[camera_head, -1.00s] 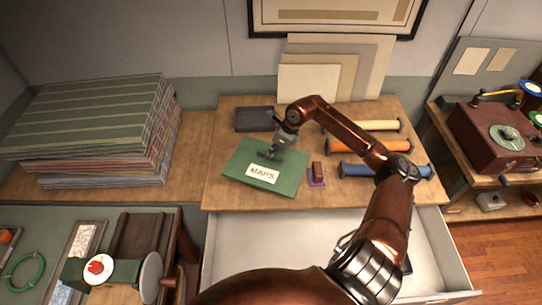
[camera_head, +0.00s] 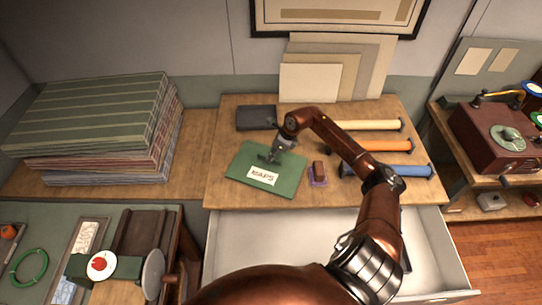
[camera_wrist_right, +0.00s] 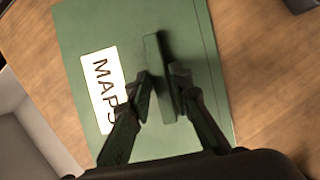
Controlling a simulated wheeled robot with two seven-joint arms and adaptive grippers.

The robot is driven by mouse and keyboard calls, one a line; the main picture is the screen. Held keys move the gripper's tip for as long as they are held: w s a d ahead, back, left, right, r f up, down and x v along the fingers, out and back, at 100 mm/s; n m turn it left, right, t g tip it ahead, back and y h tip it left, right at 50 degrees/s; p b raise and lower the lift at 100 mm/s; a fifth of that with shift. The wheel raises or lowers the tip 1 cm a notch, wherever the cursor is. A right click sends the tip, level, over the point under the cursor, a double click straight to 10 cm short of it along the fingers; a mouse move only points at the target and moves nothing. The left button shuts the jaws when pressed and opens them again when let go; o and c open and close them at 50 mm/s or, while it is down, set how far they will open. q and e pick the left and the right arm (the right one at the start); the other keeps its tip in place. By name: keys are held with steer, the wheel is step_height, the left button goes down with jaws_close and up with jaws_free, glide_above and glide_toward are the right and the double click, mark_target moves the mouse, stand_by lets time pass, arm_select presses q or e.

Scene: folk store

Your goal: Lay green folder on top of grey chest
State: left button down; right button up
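The green folder (camera_head: 283,180) lies flat on a wooden top, with a white "MAPS" label. It also shows in the right wrist view (camera_wrist_right: 200,40), with a raised green ridge (camera_wrist_right: 155,60) on it. My right gripper (camera_head: 268,158) is down at the folder's upper part. In the right wrist view its fingers (camera_wrist_right: 161,95) stand on either side of the ridge, close to it; I cannot tell whether they press on it. The wooden top sits over a pale grey unit with an open drawer (camera_head: 280,235); I cannot tell whether this is the grey chest. My left gripper is not in view.
A dark flat box (camera_head: 256,118) lies behind the folder. A small red-brown block (camera_head: 318,170) stands right of it, near several coloured rolls (camera_head: 385,146). A tall stack of boards (camera_head: 90,125) is at left. A red record player (camera_head: 490,130) stands at right.

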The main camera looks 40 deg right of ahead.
steer(key=shift+o, duration=1.1)
steer(key=shift+r, duration=0.1)
steer(key=b+v, duration=0.1)
steer(key=v, duration=1.1)
steer(key=shift+s, duration=0.1)
